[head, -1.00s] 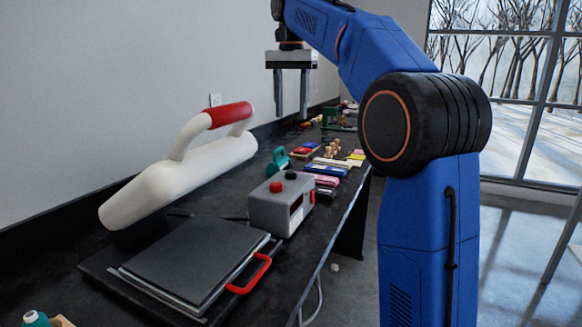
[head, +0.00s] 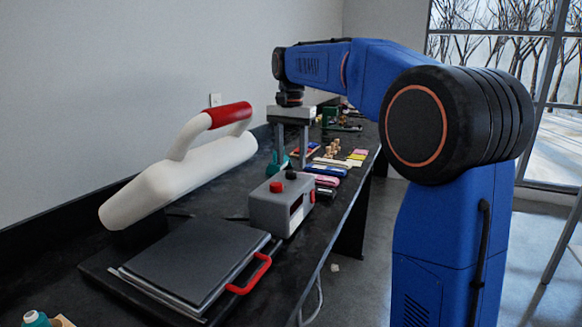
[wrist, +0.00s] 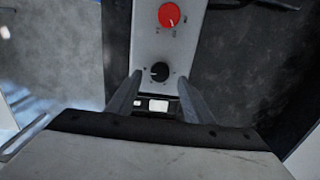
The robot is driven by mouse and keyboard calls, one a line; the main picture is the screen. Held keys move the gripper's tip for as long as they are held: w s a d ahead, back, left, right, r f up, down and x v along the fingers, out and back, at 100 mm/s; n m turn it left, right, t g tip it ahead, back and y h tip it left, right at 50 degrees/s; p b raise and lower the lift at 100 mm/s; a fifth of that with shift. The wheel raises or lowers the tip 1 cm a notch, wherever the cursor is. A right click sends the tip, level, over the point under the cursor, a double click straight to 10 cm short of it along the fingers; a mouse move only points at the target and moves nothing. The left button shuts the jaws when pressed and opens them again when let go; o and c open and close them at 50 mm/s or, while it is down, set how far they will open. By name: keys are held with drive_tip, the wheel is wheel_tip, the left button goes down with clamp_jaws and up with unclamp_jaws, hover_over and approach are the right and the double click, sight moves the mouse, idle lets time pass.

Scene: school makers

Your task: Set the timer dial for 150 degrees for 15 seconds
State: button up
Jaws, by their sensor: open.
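The heat press control box (head: 280,213) is grey and stands on the black table, with a red dial (head: 276,187) and a black dial (head: 291,174) on top. The red dial also shows in the wrist view (wrist: 169,15), farther from my gripper. My gripper (head: 291,164) is open and empty, pointing down over the far end of the box. In the wrist view, its fingertips (wrist: 160,80) lie on either side of the black dial (wrist: 160,72), apparently above it. I cannot tell the exact height gap. The dial labels are too small to read.
The press's flat black plate (head: 195,260) with a red handle (head: 252,275) lies in front of the box. A large white arm with a red grip (head: 180,180) stands to the left. Small coloured items (head: 325,180) lie beyond the box.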

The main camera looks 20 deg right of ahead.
sight(291, 172)
drive_tip(key=shift+f, duration=1.6)
drive_tip(key=c, duration=1.1)
drive_tip(key=shift+o, duration=0.2)
drive_tip(key=n, duration=0.5)
drive_tip(key=shift+n, duration=0.3)
drive_tip(key=n, duration=0.6)
